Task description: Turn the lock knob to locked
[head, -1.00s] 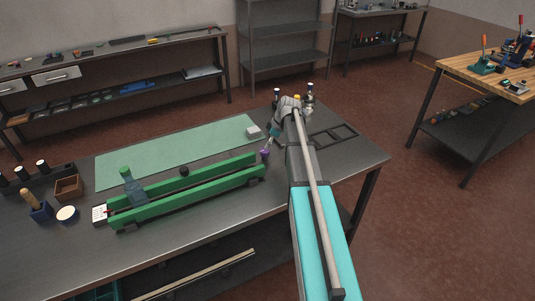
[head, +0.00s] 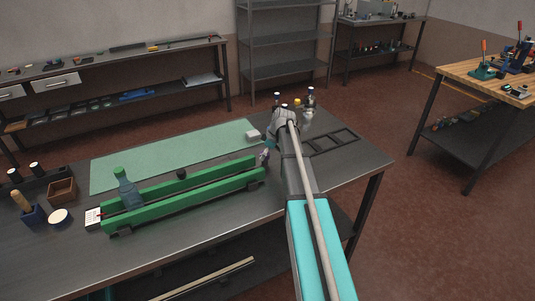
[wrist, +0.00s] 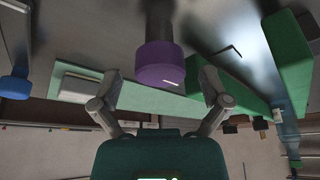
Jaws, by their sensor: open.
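The purple lock knob (wrist: 160,62) is in the upper middle of the wrist view, on a dark round shaft. A short white mark shows near its lower right edge. My gripper (wrist: 158,92) is open, with one finger on each side of the knob. I cannot tell whether either finger touches it. In the head view my gripper (head: 266,153) is at the right end of the green railed fixture (head: 195,195). It largely hides the knob there. I cannot read any locked or unlocked label.
A blue-grey bottle with a green cap (head: 124,186) stands at the fixture's left end. A white block (head: 252,135) lies on the green mat (head: 170,155), close behind my gripper. A dark frame (head: 333,141) lies to the right.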

